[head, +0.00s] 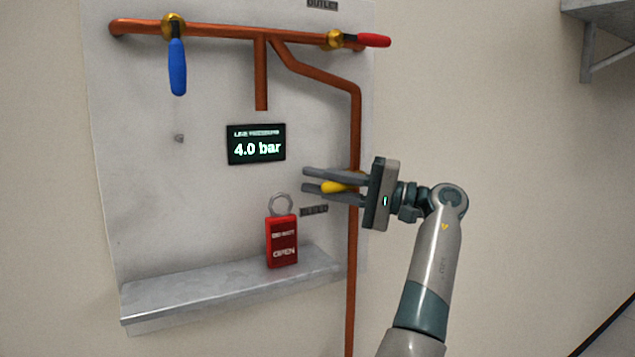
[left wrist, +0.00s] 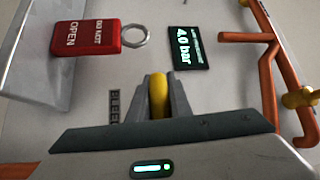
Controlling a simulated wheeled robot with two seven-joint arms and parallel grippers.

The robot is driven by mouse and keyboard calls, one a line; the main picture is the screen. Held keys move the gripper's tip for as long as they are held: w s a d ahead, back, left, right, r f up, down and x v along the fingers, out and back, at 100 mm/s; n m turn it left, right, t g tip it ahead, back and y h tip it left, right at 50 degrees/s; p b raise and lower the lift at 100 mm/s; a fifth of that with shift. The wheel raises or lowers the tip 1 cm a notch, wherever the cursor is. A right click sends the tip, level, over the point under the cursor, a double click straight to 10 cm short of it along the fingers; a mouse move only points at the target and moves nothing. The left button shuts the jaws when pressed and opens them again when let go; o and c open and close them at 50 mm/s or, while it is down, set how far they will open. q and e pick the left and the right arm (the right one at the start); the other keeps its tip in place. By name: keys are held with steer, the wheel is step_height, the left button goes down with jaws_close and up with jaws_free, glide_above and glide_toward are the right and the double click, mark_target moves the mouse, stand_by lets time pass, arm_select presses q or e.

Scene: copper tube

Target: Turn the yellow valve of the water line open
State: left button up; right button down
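The yellow valve handle (head: 331,187) sits by the vertical copper pipe (head: 352,290) on the right of the panel. It points left, roughly across the pipe; its valve body is hidden behind my gripper. My left gripper (head: 304,179) has one finger above and one below the handle. In the left wrist view the yellow handle (left wrist: 158,95) lies between the two fingers (left wrist: 159,80), with no clear gap on either side. My right gripper is in neither view.
A blue-handled valve (head: 177,67) and a red-handled valve (head: 372,40) sit on the top pipe. The display (head: 256,144) reads 4.0 bar. A red "DO NOT OPEN" tag (head: 282,240) with a ring stands at the shelf (head: 200,290), left of my gripper. A small peg (head: 179,138) is bare.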

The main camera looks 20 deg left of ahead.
arm_select(q)
jaws_close()
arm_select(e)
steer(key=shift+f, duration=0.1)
arm_select(q)
steer(key=shift+w+d+f+n+t+h+b, duration=0.2)
steer(key=shift+f+n+h+b, duration=0.25)
steer(key=shift+f+n+h, duration=0.45)
steer(key=shift+w+d+f+n+t+h+b, duration=0.1)
steer(key=shift+w+f+n+t+h+b, duration=0.1)
steer(key=shift+f+n+h+b, duration=0.65)
steer(key=shift+w+d+f+n+t+h+b, duration=0.1)
steer(key=shift+w+d+f+n+t+h, duration=0.1)
steer(key=shift+f+n+h, duration=0.7)
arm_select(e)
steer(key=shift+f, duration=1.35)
arm_select(q)
steer(key=shift+f+m+y, duration=0.25)
steer(key=shift+m, duration=0.1)
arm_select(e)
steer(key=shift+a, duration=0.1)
